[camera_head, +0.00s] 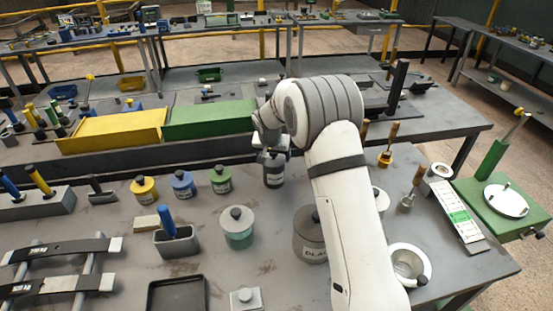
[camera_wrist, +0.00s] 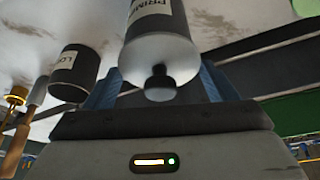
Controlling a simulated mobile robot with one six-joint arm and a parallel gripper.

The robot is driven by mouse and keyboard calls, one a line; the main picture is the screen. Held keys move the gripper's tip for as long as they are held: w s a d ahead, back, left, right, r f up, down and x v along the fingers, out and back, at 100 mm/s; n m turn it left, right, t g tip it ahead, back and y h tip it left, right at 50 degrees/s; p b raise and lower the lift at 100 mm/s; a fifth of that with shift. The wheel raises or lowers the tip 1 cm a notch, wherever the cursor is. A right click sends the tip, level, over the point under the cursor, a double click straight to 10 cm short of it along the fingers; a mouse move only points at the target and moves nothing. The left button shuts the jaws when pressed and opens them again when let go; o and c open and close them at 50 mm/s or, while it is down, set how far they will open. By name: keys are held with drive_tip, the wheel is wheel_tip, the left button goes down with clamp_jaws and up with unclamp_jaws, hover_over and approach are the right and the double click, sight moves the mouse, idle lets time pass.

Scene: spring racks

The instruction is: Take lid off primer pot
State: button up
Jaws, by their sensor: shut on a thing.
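The primer pot (camera_head: 274,179) is a dark pot with a pale label on the grey bench, just left of my arm. In the wrist view its dark body (camera_wrist: 172,32) shows above, with part of the label's lettering. Its pale grey lid (camera_wrist: 150,68) has a black knob (camera_wrist: 160,88) pointing toward my palm. The lid sits against the pot's body with no gap that I can see. My gripper (camera_wrist: 158,78) is shut on the lid, a blue finger on either side. In the head view my gripper (camera_head: 272,155) is directly above the pot, and its fingertips are hard to make out.
Yellow (camera_head: 145,189), blue (camera_head: 183,184) and green (camera_head: 220,179) labelled pots stand to the left. A teal pot (camera_head: 239,234) and a big grey pot (camera_head: 308,240) are nearer. Yellow (camera_head: 112,132) and green (camera_head: 210,119) boxes lie behind. Another dark pot (camera_wrist: 75,72) shows beside the primer pot.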

wheel_tip(320, 180, up, 9)
drive_tip(key=p, duration=0.3)
drive_tip(key=shift+r, duration=0.15)
drive_tip(key=s+d+f+m+g+h+b, duration=0.2)
drive_tip(key=s+d+f+m+b, duration=0.3)
drive_tip(key=d+m+b, duration=0.5)
drive_tip(key=s+d+f+m+g+h+b, duration=0.1)
drive_tip(key=s+d+f+m+h+b, duration=0.15)
drive_tip(key=s+d+f+b, duration=0.8)
drive_tip(key=shift+m+y, duration=0.45)
drive_tip(key=shift+m, duration=0.1)
drive_tip(key=w+f+b, duration=0.1)
drive_tip(key=w+a+f+b, duration=0.1)
drive_tip(key=w+b, duration=0.1)
drive_tip(key=w+a+f+b, duration=0.1)
drive_tip(key=w, duration=0.1)
drive_tip(key=shift+w+a+f+b, duration=0.2)
drive_tip(key=shift+f+b, duration=0.1)
drive_tip(key=shift+f, duration=0.1)
drive_tip(key=shift+f, duration=0.2)
drive_tip(key=o, duration=1)
drive_tip(key=shift+r, duration=0.1)
drive_tip(key=shift+c, duration=0.2)
